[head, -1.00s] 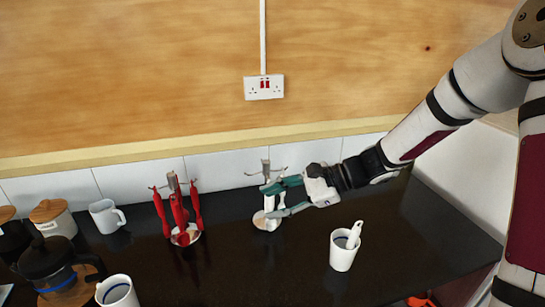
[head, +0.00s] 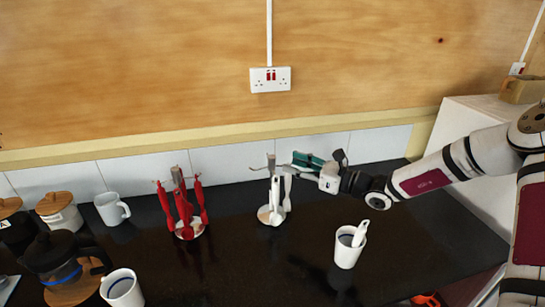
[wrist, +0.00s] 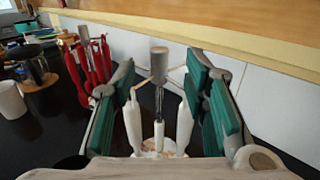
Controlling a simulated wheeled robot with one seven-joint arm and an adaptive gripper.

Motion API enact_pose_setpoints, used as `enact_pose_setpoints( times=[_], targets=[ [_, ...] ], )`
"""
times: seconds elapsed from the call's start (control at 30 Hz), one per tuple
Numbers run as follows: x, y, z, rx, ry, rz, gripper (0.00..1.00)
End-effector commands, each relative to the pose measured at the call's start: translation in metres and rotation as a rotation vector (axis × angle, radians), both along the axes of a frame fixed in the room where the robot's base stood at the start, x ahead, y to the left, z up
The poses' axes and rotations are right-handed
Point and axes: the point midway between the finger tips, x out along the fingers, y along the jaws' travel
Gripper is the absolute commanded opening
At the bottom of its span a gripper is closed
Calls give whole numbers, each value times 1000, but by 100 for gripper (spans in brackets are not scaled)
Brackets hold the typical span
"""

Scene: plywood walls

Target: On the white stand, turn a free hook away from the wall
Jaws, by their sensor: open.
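The white stand (head: 270,162) stands on the dark counter near the wall tiles, with white utensils (head: 275,192) hanging from it. A thin bare hook (head: 257,168) sticks out to the left of its grey top. In the wrist view the grey top (wrist: 158,62) shows between my finger pads, with thin hooks beside it and white utensils (wrist: 133,120) below. My gripper (head: 292,163) is open, just right of the stand at about hook height. Its green pads are spread wide and look clear of the stand. The stand's far side is partly hidden.
A second stand with red utensils (head: 184,210) is to the left. A white cup holding a white utensil (head: 348,248) stands at front right. Mugs, a coffee press (head: 62,262) and jars are at left. The tiled wall (head: 225,162) is close behind the stands.

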Motion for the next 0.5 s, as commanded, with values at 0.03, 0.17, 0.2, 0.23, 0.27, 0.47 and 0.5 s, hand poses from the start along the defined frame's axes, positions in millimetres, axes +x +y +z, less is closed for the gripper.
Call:
enact_pose_setpoints(
  times=[0.03,0.17,0.2,0.23,0.27,0.47,0.5],
  targets=[
    [5,10,1,2,-1,3,41],
    [19,31,1,1,-1,2,41],
    [24,37,1,0,-1,2,41],
    [26,41,0,0,-1,2,41],
    [29,45,0,-1,-1,2,41],
    [42,64,1,-1,-2,1,41],
    [43,66,0,-1,-2,1,41]
  ],
)
